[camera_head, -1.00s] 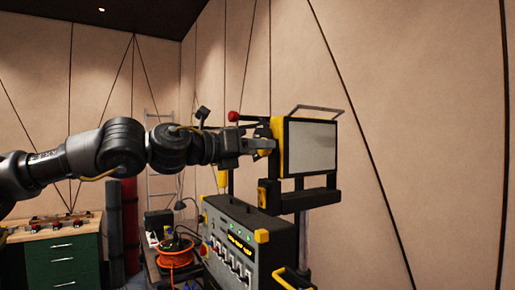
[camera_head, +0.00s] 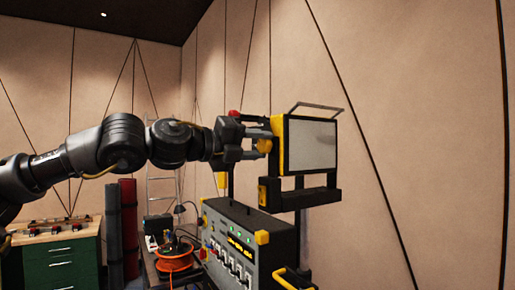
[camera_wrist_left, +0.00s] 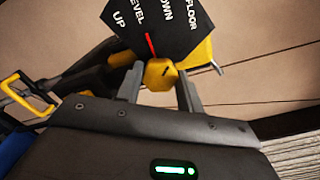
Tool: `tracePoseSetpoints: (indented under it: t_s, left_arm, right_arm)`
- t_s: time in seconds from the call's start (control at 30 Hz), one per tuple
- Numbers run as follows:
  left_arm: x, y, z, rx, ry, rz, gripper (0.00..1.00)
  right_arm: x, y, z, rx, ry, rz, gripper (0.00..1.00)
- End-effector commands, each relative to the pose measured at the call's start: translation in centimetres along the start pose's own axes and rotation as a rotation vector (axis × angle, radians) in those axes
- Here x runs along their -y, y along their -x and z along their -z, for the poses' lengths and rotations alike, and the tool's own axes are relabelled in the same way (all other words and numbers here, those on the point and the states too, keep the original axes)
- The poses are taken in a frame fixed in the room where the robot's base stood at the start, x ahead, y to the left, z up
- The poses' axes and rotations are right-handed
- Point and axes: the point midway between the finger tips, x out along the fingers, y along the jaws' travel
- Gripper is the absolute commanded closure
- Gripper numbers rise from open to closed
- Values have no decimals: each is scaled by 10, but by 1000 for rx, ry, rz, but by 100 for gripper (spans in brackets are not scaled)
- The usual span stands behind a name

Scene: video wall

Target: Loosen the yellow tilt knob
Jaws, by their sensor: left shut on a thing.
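The yellow tilt knob (camera_wrist_left: 160,74) sits between the two fingers of my left gripper (camera_wrist_left: 160,90) in the left wrist view. The fingers are shut on it. Behind it is a black label plate (camera_wrist_left: 155,22) reading UP, LEVEL, DOWN and FLOOR. A red pointer line (camera_wrist_left: 151,45) lies between LEVEL and DOWN. In the head view my left gripper (camera_head: 256,150) reaches from the left to the knob (camera_head: 264,146), at the left side of the yellow-edged lamp panel (camera_head: 311,146). My right gripper is not in view.
The panel sits in a black bracket (camera_head: 318,198) above a black control box (camera_head: 240,235) with switches and yellow corners. A red ball (camera_head: 234,114) is close behind the gripper. An orange cable reel (camera_head: 174,255) and a green drawer cabinet (camera_head: 62,262) stand lower left.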

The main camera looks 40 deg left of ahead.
Motion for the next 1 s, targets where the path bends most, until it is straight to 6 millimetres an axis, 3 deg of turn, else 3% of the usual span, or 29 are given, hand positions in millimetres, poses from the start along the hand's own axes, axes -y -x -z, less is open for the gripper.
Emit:
tracePoseSetpoints:
  t_s: [1.0]
  left_arm:
    - [0, 0, 0, 0, 959, 1, 86]
  right_arm:
    - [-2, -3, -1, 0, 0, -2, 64]
